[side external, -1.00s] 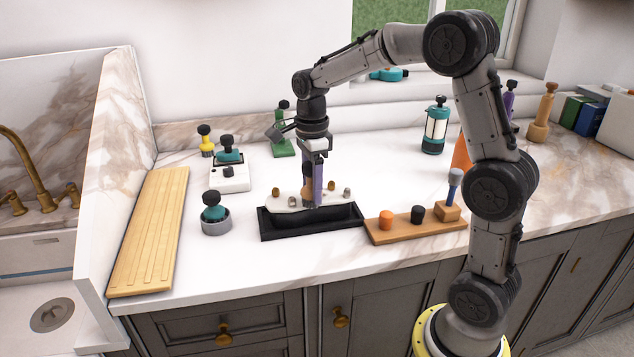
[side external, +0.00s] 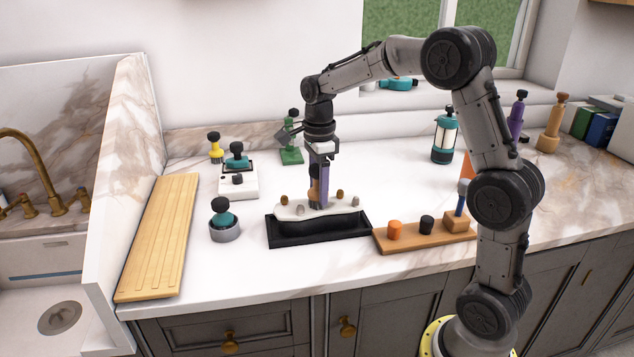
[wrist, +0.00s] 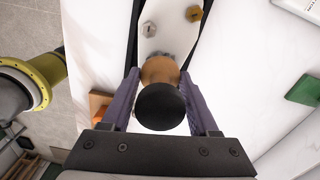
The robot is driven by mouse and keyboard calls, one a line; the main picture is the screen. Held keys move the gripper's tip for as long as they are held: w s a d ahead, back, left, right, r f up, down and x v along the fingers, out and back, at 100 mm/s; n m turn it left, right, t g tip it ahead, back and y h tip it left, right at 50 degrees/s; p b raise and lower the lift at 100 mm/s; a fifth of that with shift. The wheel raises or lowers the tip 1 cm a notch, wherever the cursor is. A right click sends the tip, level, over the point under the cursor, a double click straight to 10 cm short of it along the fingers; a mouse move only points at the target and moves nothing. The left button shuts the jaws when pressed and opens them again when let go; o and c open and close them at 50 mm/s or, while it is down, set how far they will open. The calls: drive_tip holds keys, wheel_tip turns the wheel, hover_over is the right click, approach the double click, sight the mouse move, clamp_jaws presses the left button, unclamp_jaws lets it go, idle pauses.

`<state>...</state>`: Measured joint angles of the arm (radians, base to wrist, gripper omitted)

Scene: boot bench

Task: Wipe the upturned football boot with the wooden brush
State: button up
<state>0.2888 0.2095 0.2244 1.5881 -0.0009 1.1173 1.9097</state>
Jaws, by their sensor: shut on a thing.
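The upturned football boot (side external: 332,208) lies sole up in a black tray (side external: 320,236), with gold and grey studs on its pale sole. It also shows at the top of the wrist view (wrist: 172,38). My gripper (side external: 318,190) points down over the sole, its purple fingers shut on the wooden brush (wrist: 160,72).
A wooden rack (side external: 415,237) with orange and black knobs stands right of the tray. A teal-topped pot (side external: 224,222), a white box (side external: 238,185) and a ribbed wooden board (side external: 158,240) are to the left. A green-based tool (side external: 291,153) stands behind. Counter behind the tray is fairly clear.

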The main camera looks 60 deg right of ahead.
drive_tip(key=shift+s+a, duration=1.15)
wheel_tip(320, 180, up, 8)
